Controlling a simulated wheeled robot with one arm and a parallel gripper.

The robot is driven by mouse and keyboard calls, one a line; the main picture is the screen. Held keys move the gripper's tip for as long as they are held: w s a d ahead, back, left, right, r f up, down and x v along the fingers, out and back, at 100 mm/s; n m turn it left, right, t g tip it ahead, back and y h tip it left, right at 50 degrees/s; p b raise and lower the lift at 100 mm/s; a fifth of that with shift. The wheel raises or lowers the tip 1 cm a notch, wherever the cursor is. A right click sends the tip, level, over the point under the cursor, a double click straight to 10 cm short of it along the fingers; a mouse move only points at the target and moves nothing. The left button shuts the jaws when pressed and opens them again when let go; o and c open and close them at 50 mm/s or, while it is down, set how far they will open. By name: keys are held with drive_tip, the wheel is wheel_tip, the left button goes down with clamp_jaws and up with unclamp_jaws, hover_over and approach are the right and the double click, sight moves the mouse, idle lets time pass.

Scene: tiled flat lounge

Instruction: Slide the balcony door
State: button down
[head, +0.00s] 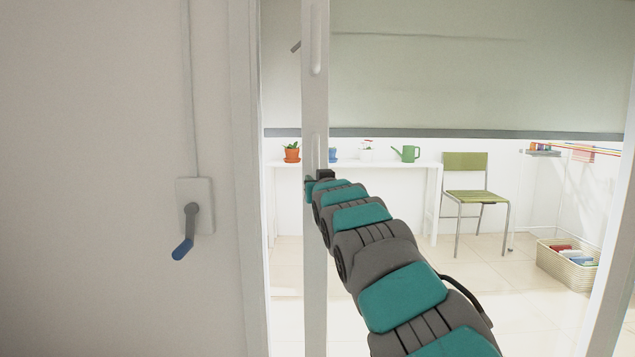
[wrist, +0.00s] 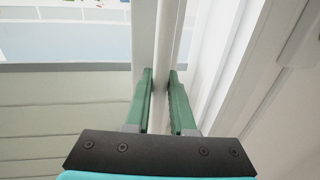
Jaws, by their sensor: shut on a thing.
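The balcony door's light grey upright (head: 314,260) stands left of centre in the head view, a short way right of the left door frame (head: 252,180). A pale vertical handle (head: 315,150) runs along the upright. My gripper (head: 318,178) is at handle height, with the arm reaching in from the lower right. In the wrist view, the two green fingers of my gripper (wrist: 160,76) are shut on the pale vertical handle, one on each side. The lower part of the grip is hidden behind the dark gripper body.
A grey wall with a blue-handled crank (head: 185,235) is at the left. Beyond the door are a white table (head: 380,164) with plant pots and a green watering can (head: 406,153), a green chair (head: 470,190), a basket (head: 566,270) and a drying rack (head: 575,148). The tiled floor between is clear.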

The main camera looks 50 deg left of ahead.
drive_tip(key=shift+s+a, duration=0.2)
drive_tip(key=shift+s, duration=0.05)
drive_tip(key=c, duration=0.8)
unclamp_jaws()
drive_tip(key=shift+o, duration=0.2)
drive_tip(key=shift+w, duration=0.1)
drive_tip(key=shift+d, duration=0.25)
drive_tip(key=b+v, duration=0.7)
drive_tip(key=b, duration=0.1)
drive_tip(key=shift+b, duration=0.3)
drive_tip(key=shift+s+d, duration=0.15)
drive_tip(key=shift+s, duration=0.1)
